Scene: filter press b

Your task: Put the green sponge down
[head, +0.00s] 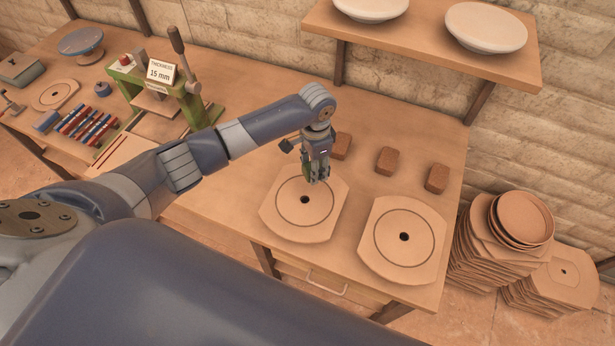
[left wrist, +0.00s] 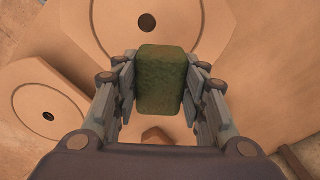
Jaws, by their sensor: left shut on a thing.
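My left gripper (head: 318,180) is shut on the green sponge (left wrist: 160,80), which sits between its two fingers in the left wrist view. In the head view only a small green part of the sponge (head: 306,173) shows beside the fingers. The gripper points down over the back part of a tan board (head: 290,226) with a ring and a centre hole. This board also shows in the left wrist view (left wrist: 210,25). I cannot tell whether the sponge touches it. My right gripper is not in view.
Three brown blocks, the nearest (head: 342,146) just behind the gripper, stand along the table's back. A second holed board (head: 420,250) lies to the right. A green press (head: 190,105) and colored rods (head: 80,122) are at left. A shelf (head: 420,50) hangs above.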

